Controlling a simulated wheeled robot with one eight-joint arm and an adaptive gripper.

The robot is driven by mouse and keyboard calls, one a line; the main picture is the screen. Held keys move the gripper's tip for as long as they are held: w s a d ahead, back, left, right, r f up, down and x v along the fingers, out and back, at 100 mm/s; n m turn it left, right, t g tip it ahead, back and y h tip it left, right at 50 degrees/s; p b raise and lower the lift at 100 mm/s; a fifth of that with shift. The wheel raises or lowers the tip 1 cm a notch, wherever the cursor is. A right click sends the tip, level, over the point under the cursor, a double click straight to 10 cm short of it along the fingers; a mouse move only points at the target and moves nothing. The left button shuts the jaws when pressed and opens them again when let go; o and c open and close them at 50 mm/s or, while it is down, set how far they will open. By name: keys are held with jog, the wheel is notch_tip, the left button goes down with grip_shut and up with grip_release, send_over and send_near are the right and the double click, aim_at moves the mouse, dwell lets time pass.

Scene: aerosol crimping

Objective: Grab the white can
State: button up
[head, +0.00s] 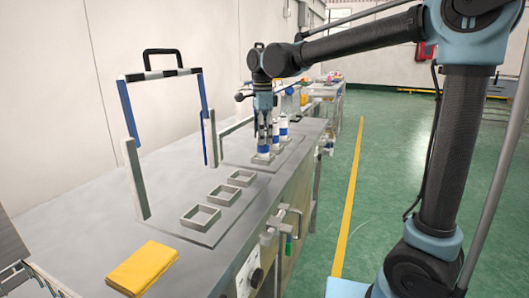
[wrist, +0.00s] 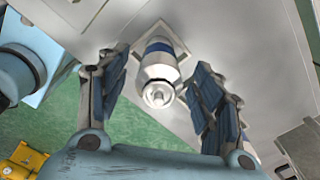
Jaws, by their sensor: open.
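Several white cans with blue bands stand in a row on the bench in the head view. The nearest can (head: 263,150) stands upright in a square holder, directly below my gripper (head: 265,118). In the wrist view, one white can (wrist: 158,70) is seen from above, with its silver valve top toward me and its blue band farther down. My gripper (wrist: 158,85) is open, with one dark finger on each side of this can. I cannot tell whether either finger touches it.
Empty square holders (head: 200,217) lie in a row on the bench (head: 90,235) nearer me. A yellow cloth (head: 143,268) lies at the near edge. A frame with a black handle (head: 162,60) stands at the left. Clamps and fittings (head: 285,222) line the bench's right edge.

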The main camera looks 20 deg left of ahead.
jog(key=shift+f, duration=1.1)
jog(key=c, duration=1.2)
